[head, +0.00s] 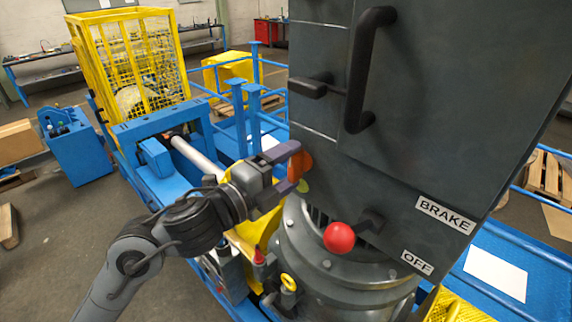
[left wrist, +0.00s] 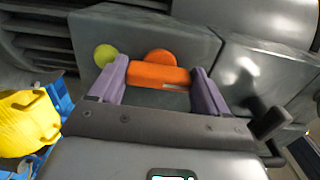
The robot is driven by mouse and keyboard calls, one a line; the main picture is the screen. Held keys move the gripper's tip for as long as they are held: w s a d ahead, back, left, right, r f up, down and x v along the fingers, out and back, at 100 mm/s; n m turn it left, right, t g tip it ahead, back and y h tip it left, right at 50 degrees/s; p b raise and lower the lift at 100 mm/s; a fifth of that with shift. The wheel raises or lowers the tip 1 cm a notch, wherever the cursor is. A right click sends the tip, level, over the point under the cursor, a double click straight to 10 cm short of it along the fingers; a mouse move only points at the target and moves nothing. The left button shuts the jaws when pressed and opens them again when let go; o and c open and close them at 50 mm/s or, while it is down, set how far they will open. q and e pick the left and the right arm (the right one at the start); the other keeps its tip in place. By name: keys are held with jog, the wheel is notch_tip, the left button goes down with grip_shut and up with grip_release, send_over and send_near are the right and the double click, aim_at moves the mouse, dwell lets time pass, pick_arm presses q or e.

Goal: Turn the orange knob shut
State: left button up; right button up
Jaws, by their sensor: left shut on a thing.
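The orange knob (head: 299,163) sits on the left side of the dark grey cabinet (head: 350,185). My left gripper (head: 287,168) reaches it from the left, with its purple fingers at the knob. In the left wrist view the orange knob (left wrist: 158,74) shows as a bar in front of a round base, between the two fingers of my left gripper (left wrist: 160,82). The fingers are shut on the ends of the bar. A yellow-green disc (left wrist: 105,55) is on the cabinet beside the knob. My right gripper is not in view.
A red ball-ended lever (head: 339,237) sticks out below the knob, near the BRAKE label (head: 445,214) and OFF label (head: 417,263). Black handles (head: 366,70) stick out from the cabinet above. A yellow cage (head: 135,65) and blue machine frame (head: 165,160) stand at left.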

pick_arm(q)
jog(key=shift+f, duration=0.15)
dwell(0.3)
jog(key=o, duration=1)
jog(key=shift+s+a, duration=0.25)
jog(key=shift+a, duration=0.05)
jog(key=b+v, duration=0.2)
jog(key=v, duration=0.8)
jog(key=shift+d+b, duration=0.1)
jog(key=shift+b, duration=0.25)
